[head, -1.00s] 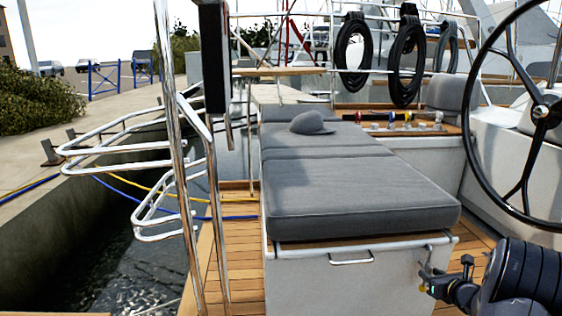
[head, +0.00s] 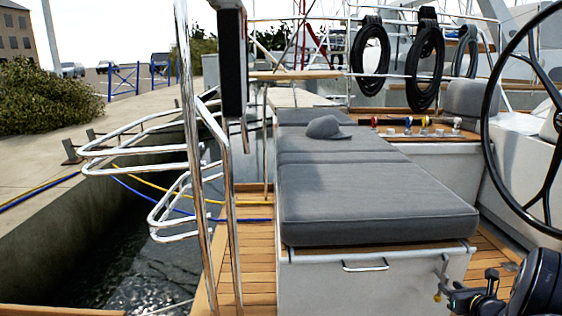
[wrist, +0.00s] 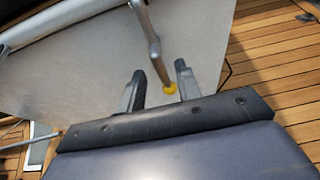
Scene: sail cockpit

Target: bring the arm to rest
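My gripper (head: 462,297) is at the lower right of the head view, low beside the end wall of the cushioned bench. In the wrist view my gripper (wrist: 160,85) has its two dark fingers apart, with nothing clamped between them. A metal lever (head: 444,270) hangs on the bench wall just left of my gripper. In the wrist view this lever (wrist: 152,45) has a yellow tip that appears between the fingers; I cannot tell how far beyond them it lies.
The grey cushioned bench (head: 375,205) with a cap (head: 325,128) on it fills the middle. The steering wheel (head: 488,120) stands at the right above my arm. Steel rails (head: 192,150) rise at the left. Teak deck (head: 257,265) is free beside the bench.

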